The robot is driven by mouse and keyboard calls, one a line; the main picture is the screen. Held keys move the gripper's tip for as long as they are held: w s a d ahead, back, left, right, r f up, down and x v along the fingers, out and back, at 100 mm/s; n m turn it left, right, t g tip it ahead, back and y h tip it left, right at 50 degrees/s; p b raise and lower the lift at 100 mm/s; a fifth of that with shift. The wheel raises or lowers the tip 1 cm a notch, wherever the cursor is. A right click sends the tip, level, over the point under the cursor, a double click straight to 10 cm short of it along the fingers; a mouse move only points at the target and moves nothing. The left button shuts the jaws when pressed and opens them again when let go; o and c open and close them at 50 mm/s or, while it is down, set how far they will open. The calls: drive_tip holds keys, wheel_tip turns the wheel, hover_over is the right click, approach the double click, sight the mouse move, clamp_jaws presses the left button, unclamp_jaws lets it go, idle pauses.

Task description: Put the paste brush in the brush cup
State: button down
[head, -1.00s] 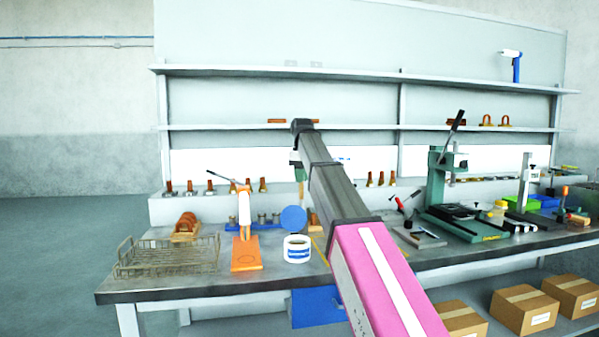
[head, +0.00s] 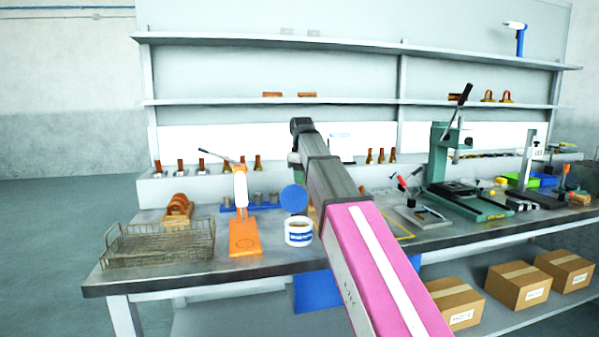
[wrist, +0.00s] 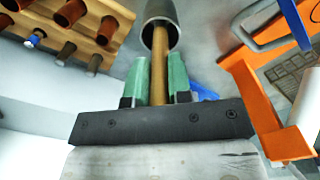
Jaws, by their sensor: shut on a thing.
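In the wrist view my gripper (wrist: 158,72) has its two green fingers shut on the brown wooden handle of the paste brush (wrist: 159,62). The handle runs up the picture to the open mouth of a grey metal cylinder (wrist: 160,12), which looks like the brush cup. The handle's far end overlaps the dark mouth; I cannot tell whether it is inside or only in front. The bristles are not visible. In the head view my arm hides most of the gripper and the brush, and I cannot make out the cup.
A white tub with a blue label (head: 298,233) stands by an orange stand (head: 243,243), which also shows close on the right in the wrist view (wrist: 262,105). A wire basket (head: 158,245) is at the bench's left end. A green press (head: 445,180) stands right.

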drive_tip(key=shift+f, duration=0.25)
drive_tip(key=c, duration=1)
unclamp_jaws()
drive_tip(key=shift+o, duration=0.2)
